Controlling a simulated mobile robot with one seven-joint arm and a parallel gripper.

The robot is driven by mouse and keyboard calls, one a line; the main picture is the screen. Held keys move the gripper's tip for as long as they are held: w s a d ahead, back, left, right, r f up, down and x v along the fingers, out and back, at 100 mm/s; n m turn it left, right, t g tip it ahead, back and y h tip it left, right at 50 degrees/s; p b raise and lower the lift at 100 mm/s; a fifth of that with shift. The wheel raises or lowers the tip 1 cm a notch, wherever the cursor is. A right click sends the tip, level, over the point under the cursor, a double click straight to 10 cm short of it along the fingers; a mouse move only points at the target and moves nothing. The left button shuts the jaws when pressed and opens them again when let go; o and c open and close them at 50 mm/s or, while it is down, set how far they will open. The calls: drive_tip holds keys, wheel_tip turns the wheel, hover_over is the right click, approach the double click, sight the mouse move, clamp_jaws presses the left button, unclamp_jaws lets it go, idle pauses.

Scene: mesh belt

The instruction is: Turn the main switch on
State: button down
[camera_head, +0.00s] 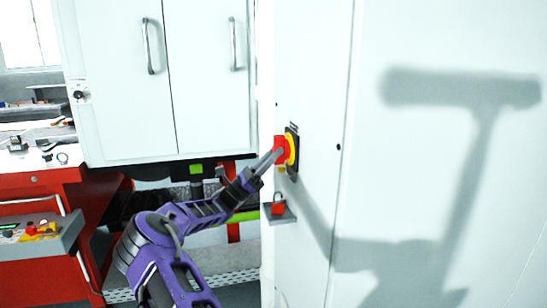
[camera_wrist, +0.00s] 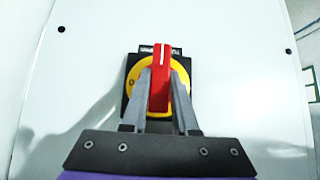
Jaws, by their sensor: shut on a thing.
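The main switch has a red handle (camera_wrist: 161,65) on a yellow round plate with a black square backing (camera_wrist: 128,107), mounted on a white cabinet panel. In the wrist view the handle stands upright, with a white line at its top. In the head view the switch (camera_head: 291,147) is on the white panel right of centre. My gripper (camera_wrist: 160,85) is shut on the red handle, one finger on each side. It also shows in the head view (camera_head: 275,156), reaching the switch from the lower left. The fingers hide part of the yellow plate.
A small shelf (camera_head: 280,217) with a red padlock (camera_head: 278,207) juts out below the switch. White cabinet doors (camera_head: 205,70) with handles stand behind to the left. A red tool cabinet (camera_head: 45,255) with an open drawer is at the lower left.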

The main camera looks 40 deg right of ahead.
idle(0.4)
drive_tip(key=c, duration=0.7)
unclamp_jaws()
drive_tip(key=v, duration=1.7)
drive_tip(key=shift+w+f, duration=0.15)
